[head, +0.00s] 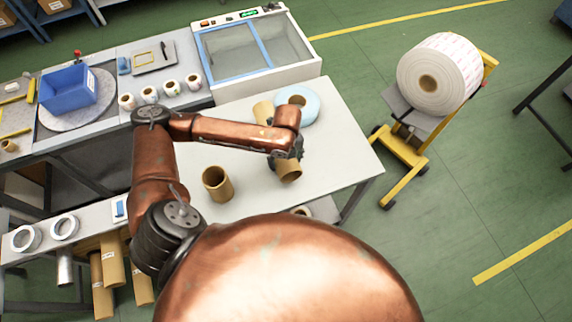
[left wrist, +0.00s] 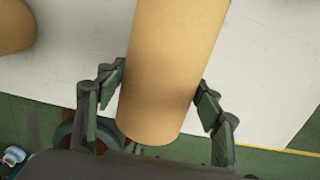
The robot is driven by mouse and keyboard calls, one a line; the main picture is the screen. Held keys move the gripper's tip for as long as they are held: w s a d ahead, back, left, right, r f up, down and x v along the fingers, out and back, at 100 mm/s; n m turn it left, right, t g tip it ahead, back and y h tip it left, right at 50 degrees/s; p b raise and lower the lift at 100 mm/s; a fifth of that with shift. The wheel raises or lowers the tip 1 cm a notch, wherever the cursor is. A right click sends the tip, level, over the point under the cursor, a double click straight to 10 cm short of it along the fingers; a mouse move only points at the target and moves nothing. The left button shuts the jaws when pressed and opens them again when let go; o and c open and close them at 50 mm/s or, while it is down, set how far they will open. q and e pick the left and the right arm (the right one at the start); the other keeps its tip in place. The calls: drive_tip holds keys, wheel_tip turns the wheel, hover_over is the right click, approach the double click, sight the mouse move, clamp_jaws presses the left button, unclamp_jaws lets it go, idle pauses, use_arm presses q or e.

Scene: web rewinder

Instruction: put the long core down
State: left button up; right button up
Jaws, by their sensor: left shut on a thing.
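My left gripper (head: 287,150) is shut on a tan cardboard core, the long core (head: 289,172), over the white table (head: 340,150). The core's near end sticks out below the gripper in the head view. A tan length (head: 262,110) beyond my arm lines up with it and seems to be the same core, its middle hidden by the arm. In the left wrist view the long core (left wrist: 172,65) runs between the two fingers of the gripper (left wrist: 158,100). I cannot tell whether it touches the table. My right gripper is not in view.
A shorter tan core (head: 217,184) stands upright on the table, left of the held core. A pale blue roll (head: 297,104) lies at the table's back. A yellow trolley (head: 403,178) with a large white roll (head: 437,72) stands right. The table's right part is clear.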

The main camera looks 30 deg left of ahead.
use_arm(q)
drive_tip(key=f, duration=0.4)
drive_tip(key=shift+w+a, duration=0.2)
drive_tip(key=shift+w, duration=0.05)
drive_tip(key=o, duration=1.6)
drive_tip(key=shift+s+r, duration=0.1)
drive_tip(key=r, duration=0.3)
drive_tip(key=r+p, duration=0.1)
drive_tip(key=r, duration=0.7)
drive_tip(key=shift+s+d+r, duration=0.15)
drive_tip(key=shift+d+r, duration=0.1)
drive_tip(key=shift+r, duration=0.3)
drive_tip(key=shift+d, duration=0.15)
